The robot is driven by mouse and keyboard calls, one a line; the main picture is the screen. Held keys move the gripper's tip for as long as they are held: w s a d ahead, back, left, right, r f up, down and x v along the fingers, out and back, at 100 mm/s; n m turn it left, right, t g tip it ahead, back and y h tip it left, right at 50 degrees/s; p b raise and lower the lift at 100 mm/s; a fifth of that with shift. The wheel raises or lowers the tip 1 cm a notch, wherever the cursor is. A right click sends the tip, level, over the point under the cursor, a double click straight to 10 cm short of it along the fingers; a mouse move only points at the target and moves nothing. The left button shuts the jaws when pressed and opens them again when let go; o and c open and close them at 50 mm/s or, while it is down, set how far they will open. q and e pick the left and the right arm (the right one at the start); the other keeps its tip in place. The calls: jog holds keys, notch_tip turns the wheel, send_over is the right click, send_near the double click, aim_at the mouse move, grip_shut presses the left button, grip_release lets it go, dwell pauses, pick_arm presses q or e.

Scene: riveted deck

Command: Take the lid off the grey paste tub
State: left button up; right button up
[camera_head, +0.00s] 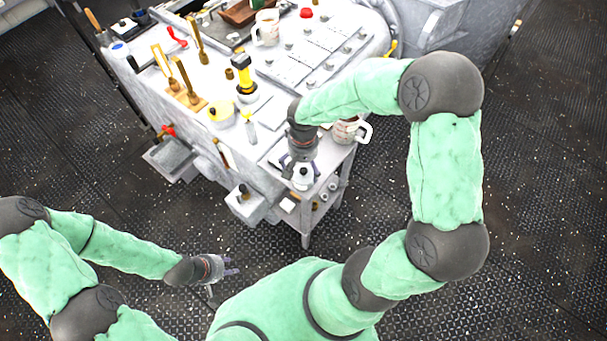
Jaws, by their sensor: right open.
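A small pale grey tub (303,182) stands near the front corner of the workbench. It appears to have a lid with a dark knob on top; the gripper partly hides it. My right gripper (301,166) points down at the tub from above, its fingers open and spread to either side of the tub's top. I cannot tell whether the fingers touch the lid. My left gripper (229,268) is low on the left, away from the bench, with its fingers apart and nothing between them.
The grey bench (205,140) is crowded. A yellow pot (221,114), a yellow-and-black tool (243,76) and a wooden block (186,99) with upright tools stand further left. The dark deck (540,220) is clear at the right.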

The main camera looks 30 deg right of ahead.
aim_at(304, 171)
notch_tip(304, 171, down, 4)
jog(key=shift+w+b, duration=0.1)
jog(key=shift+b, duration=0.65)
jog(key=shift+r, duration=0.1)
jog(key=c, duration=1.2)
jog(key=shift+c, duration=1.4)
jog(key=shift+s, duration=0.2)
